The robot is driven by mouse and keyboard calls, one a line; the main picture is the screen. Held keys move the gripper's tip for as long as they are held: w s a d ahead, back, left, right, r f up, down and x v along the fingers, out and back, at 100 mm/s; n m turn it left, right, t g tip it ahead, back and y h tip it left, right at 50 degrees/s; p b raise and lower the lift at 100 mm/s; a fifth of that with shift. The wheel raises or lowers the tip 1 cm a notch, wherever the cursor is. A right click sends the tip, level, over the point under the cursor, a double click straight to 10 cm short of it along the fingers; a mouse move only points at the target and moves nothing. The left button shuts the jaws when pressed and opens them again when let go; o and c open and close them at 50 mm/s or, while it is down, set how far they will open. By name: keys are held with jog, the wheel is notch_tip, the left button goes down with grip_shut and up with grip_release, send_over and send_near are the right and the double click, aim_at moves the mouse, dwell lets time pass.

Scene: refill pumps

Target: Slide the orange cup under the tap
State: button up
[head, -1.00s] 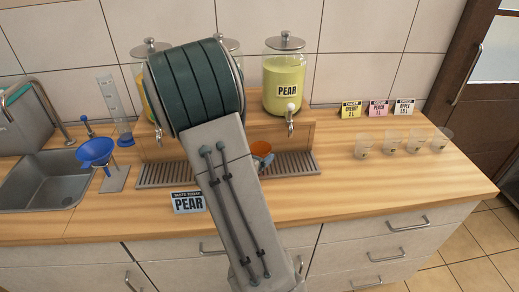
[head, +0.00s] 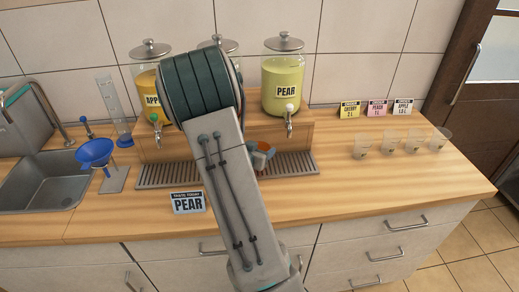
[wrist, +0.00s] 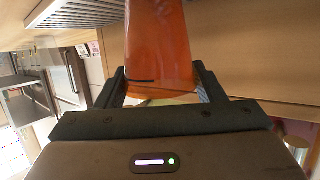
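The orange cup (head: 264,144) stands at the drip tray (head: 298,164), left of and below the tap (head: 289,125) of the pear jar (head: 284,88). My arm and gripper hide part of it. In the wrist view the cup (wrist: 158,40) fills the space between the two fingers of my gripper (wrist: 160,82). The left finger looks close against it, and a thin gap shows by the right finger. Whether the fingers press on the cup is not clear. My gripper also shows in the head view (head: 261,158), at the cup.
An apple jar (head: 149,85) with its own tap stands to the left, and a third jar is mostly behind my arm. A pear sign (head: 187,202) stands at the counter front. Several clear cups (head: 388,145) stand at the right. A blue funnel (head: 95,152) is by the sink.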

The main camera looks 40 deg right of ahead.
jog(key=shift+s+d+b, duration=0.75)
jog(key=shift+d, duration=0.65)
jog(key=shift+s+d+b, duration=0.75)
jog(key=shift+d, duration=0.65)
jog(key=shift+s+d+b, duration=0.75)
jog(key=shift+d, duration=0.65)
jog(key=o, duration=1)
jog(key=shift+a, duration=0.1)
jog(key=b+v, duration=0.3)
jog(key=v, duration=1)
jog(key=shift+s+a, duration=0.1)
jog(key=shift+a, duration=0.15)
jog(key=shift+r, duration=0.1)
